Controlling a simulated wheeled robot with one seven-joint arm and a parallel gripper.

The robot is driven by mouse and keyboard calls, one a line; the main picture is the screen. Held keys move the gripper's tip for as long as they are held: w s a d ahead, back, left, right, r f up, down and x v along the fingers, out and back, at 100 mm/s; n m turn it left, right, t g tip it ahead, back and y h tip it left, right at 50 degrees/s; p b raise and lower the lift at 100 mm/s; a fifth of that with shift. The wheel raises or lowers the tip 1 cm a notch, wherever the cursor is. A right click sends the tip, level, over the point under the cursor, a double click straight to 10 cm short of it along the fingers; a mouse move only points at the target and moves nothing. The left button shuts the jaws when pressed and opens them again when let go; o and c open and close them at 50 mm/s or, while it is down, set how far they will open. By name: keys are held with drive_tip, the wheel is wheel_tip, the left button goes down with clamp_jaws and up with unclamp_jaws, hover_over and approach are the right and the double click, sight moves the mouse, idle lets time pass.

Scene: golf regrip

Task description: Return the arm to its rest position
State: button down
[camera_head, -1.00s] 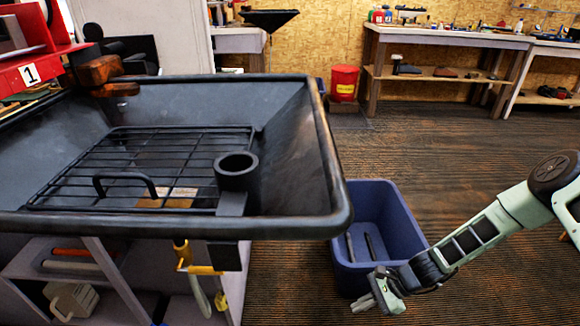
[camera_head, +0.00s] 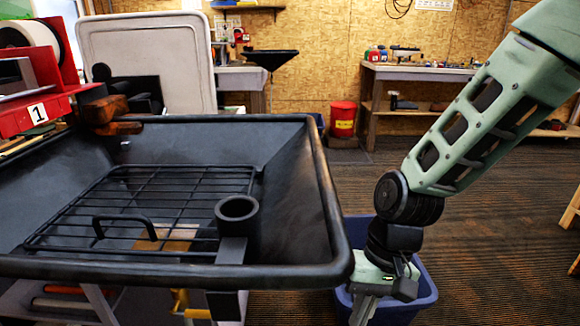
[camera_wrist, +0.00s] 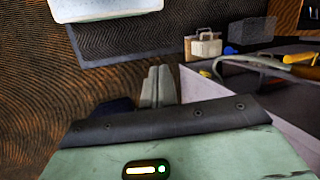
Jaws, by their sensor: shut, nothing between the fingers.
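My gripper (camera_head: 362,306) hangs pointing down at the lower middle of the head view, in front of the blue bin (camera_head: 424,304) and just right of the black tray's corner. Its fingers are together with nothing between them; the fingertips run close to the lower picture edge. In the wrist view my gripper's fingers (camera_wrist: 158,88) also show closed and empty. My arm rises from it to the upper right. The bin's inside is mostly hidden behind my arm and the tray.
The black tray (camera_head: 335,215) with a wire rack (camera_head: 150,200) and a round black cup holder (camera_head: 237,212) fills the left, close beside my gripper. A red bucket (camera_head: 343,119) and workbenches (camera_head: 420,72) stand at the back. The striped floor to the right is largely free.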

drive_tip(key=s+d+r+n+t+h, duration=0.25)
drive_tip(key=s+r+n, duration=0.35)
drive_tip(key=s+r, duration=0.4)
wheel_tip(320, 180, up, 12)
drive_tip(key=p, duration=1.3)
drive_tip(key=shift+s+r, duration=0.25)
drive_tip(key=shift+s, duration=0.1)
